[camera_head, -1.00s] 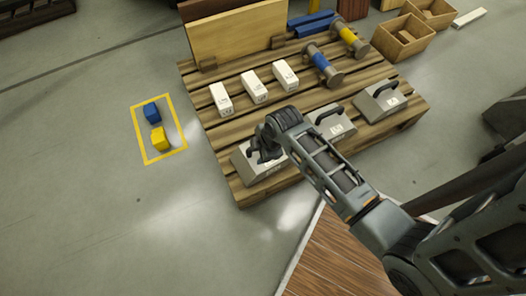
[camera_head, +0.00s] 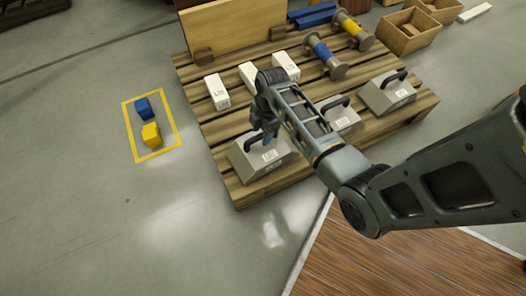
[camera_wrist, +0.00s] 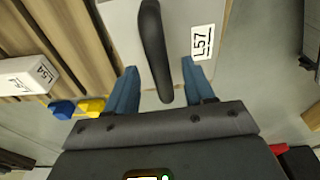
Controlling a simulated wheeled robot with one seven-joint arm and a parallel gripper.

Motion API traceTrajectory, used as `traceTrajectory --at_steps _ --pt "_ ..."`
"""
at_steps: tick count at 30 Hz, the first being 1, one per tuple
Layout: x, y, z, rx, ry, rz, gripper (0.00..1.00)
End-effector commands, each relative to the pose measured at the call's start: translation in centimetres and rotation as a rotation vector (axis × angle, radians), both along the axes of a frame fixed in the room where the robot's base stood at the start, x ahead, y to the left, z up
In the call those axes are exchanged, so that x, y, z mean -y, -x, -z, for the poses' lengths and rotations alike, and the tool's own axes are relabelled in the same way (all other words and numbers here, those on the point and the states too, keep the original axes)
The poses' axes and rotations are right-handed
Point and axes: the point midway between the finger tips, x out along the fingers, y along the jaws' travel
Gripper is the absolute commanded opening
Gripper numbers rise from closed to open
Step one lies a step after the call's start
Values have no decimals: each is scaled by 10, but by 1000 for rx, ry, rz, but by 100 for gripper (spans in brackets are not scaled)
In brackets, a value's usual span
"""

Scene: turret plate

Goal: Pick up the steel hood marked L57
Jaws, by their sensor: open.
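The steel hood marked L57 (camera_wrist: 205,15) fills the top middle of the wrist view, its label facing up. Its black bar handle (camera_wrist: 155,50) stands between my gripper's two blue fingers (camera_wrist: 160,80), which are open and do not appear to touch it. In the head view the left hood (camera_head: 250,160) sits at the pallet's front left corner, with my gripper (camera_head: 265,128) over its handle. My gripper hides part of the handle there. Two similar hoods, a middle one (camera_head: 345,120) and a right one (camera_head: 385,98), stand along the front edge; my arm partly covers the middle one.
Three white labelled blocks (camera_head: 217,92) stand behind the hoods on the wooden pallet (camera_head: 225,130). Blue-banded (camera_head: 322,52) and yellow-banded (camera_head: 352,28) cylinders lie further back. A yellow floor outline (camera_head: 130,140) holds a blue and a yellow block. The floor at left is open.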

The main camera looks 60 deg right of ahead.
Motion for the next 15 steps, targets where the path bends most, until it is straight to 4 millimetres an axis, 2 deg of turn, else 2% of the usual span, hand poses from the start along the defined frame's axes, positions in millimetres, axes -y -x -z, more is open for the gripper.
traceTrajectory --at_steps 1,5,12,15 --pt "-1 1 13 -2 -1 1 53" --pt "-3 0 27 0 0 1 53" --pt "-4 -1 28 0 0 1 53" --pt "-4 -1 27 0 0 1 45"
